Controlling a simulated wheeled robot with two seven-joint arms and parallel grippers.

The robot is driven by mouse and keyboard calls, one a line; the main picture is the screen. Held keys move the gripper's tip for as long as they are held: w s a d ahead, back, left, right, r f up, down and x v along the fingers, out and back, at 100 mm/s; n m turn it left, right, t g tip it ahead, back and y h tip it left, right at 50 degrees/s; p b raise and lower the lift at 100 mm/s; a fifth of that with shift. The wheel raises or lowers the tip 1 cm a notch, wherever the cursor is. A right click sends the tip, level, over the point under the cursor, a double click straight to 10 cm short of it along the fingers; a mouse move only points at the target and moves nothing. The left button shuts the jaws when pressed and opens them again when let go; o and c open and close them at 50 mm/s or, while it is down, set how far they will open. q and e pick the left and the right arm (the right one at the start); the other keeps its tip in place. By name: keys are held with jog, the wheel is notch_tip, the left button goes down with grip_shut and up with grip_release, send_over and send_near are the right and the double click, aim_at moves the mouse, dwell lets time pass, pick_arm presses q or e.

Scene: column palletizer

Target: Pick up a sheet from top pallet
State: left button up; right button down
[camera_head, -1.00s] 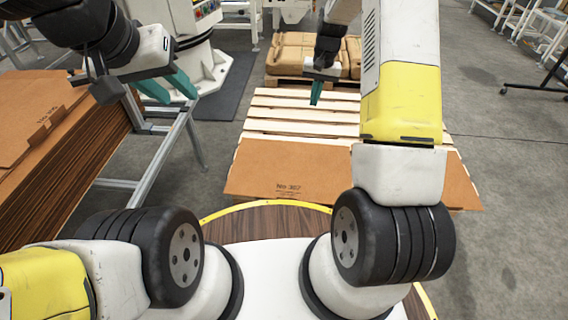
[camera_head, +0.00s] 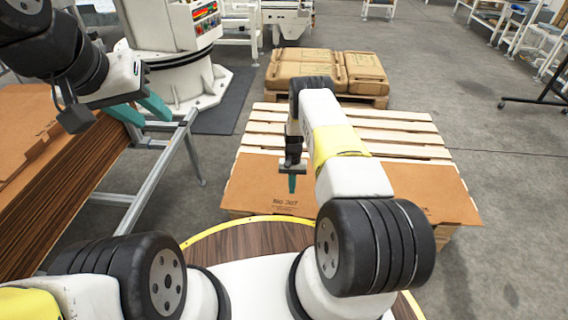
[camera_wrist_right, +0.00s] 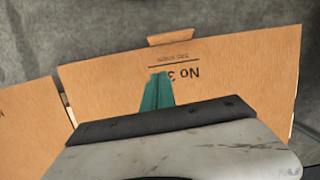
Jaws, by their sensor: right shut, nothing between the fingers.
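A small tab (camera_wrist_right: 172,36) sticks out at the sheet's edge. My left gripper (camera_head: 142,110) has two green fingers spread apart, beside the sheet stack at the left.
A tall stack of brown sheets (camera_head: 60,150) stands at the left beside a grey metal frame (camera_head: 160,170). Brown sacks (camera_head: 320,70) lie on another pallet behind. A white machine base (camera_head: 180,85) stands at the back left.

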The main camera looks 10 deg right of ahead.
send_over(291, 210)
jog(key=w, duration=0.2)
jog(key=x, duration=0.4)
jog(key=w+x, duration=0.1)
jog(key=x, duration=0.1)
jog(key=shift+w+d+f, duration=0.1)
jog(key=shift+d+f, duration=0.1)
jog(key=shift+d, duration=0.2)
jog(key=shift+s+a+r, duration=0.15)
jog(key=shift+s+a, duration=0.05)
jog(key=shift+s, duration=0.75)
jog(key=shift+s+a, duration=0.25)
jog(key=shift+s, duration=0.6)
